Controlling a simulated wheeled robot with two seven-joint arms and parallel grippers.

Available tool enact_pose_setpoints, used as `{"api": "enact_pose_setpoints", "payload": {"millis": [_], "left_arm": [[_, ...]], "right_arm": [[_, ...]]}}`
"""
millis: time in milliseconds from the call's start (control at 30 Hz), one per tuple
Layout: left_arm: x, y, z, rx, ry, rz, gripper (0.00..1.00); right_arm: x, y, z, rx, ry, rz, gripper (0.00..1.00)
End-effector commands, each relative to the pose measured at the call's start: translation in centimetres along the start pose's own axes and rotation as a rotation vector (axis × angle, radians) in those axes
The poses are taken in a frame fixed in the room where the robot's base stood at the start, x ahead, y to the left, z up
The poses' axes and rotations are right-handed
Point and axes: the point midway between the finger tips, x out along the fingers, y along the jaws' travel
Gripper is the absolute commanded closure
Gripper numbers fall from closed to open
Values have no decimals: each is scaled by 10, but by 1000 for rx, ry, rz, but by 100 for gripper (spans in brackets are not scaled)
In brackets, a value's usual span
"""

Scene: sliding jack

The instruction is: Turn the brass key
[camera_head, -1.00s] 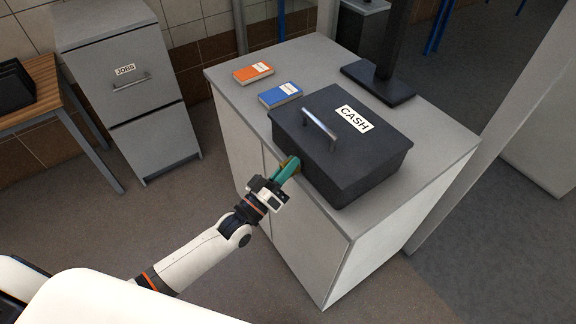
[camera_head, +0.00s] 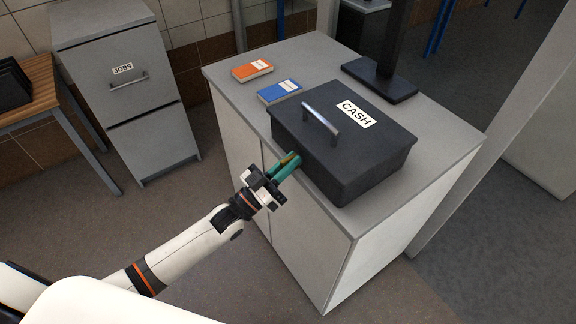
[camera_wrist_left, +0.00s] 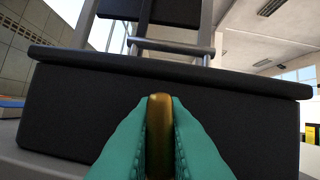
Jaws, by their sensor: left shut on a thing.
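The brass key (camera_wrist_left: 159,125) shows in the left wrist view as a gold-brown upright piece between the two green fingers. My left gripper (camera_head: 289,163) is shut on the key at the left-facing side of the black cash box (camera_head: 372,160). The key also shows in the head view (camera_head: 292,158) as a small gold patch at the fingertips. In the left wrist view, the gripper (camera_wrist_left: 160,140) faces the dark box wall (camera_wrist_left: 75,110). The keyhole is hidden behind the key and fingers. My right gripper is not in view.
The box stands on a grey-topped cabinet (camera_head: 228,83), with its handle (camera_head: 321,120) on the lid. An orange book (camera_head: 252,71) and a blue book (camera_head: 279,91) lie behind it. A black post base (camera_head: 380,82) stands at the back. A filing cabinet (camera_head: 125,85) stands left.

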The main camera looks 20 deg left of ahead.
Motion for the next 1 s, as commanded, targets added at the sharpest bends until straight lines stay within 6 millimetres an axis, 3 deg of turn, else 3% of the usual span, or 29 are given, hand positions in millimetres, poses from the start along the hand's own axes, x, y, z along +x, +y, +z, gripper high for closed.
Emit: {"api": "enact_pose_setpoints", "payload": {"millis": [667, 700, 800, 1000], "left_arm": [[0, 0, 0, 79, 2, -32, 100], [0, 0, 0, 79, 2, -32, 86], [0, 0, 0, 78, 2, -32, 69], [0, 0, 0, 76, 1, -31, 67]], "right_arm": [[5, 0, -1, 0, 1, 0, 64], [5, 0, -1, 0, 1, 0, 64], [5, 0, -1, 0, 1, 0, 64], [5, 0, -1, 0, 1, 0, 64]]}}
